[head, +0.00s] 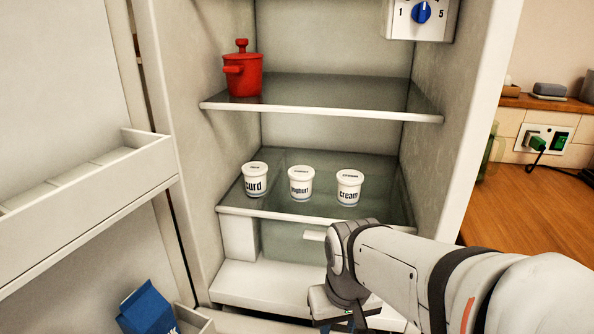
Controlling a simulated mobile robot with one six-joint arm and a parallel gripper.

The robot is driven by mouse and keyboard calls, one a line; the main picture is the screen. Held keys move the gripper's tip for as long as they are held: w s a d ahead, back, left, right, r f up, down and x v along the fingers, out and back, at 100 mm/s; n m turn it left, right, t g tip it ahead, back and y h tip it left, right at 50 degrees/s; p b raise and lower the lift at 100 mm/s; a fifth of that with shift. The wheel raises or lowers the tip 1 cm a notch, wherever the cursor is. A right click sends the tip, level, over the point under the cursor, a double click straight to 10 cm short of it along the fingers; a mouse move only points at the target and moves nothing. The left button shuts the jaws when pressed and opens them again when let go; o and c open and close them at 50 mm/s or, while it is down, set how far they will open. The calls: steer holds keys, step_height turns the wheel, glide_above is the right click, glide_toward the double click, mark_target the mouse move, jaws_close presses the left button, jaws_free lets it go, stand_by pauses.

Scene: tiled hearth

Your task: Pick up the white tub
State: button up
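Three small white tubs stand upright in a row on the lower glass shelf (285,211) of an open fridge. The left tub (255,179) is labelled "curd", the middle tub (301,183) appears to read "yoghurt", and the right tub (349,188) reads "cream". They stand apart from each other, all with white lids. My gripper (343,326) is low in front of the fridge, below the shelf and apart from the tubs. It points down, and its fingers are mostly cut off by the bottom edge of the picture, so its opening is unclear.
A red lidded pot (243,72) stands on the upper shelf (320,112). The open door with its bin (90,185) is at left; a blue carton (146,310) is in a lower bin. A dial box (421,14) hangs top right. A wooden counter (525,205) lies right.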

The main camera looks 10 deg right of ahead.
mark_target(350, 189)
steer(key=shift+o, duration=0.3)
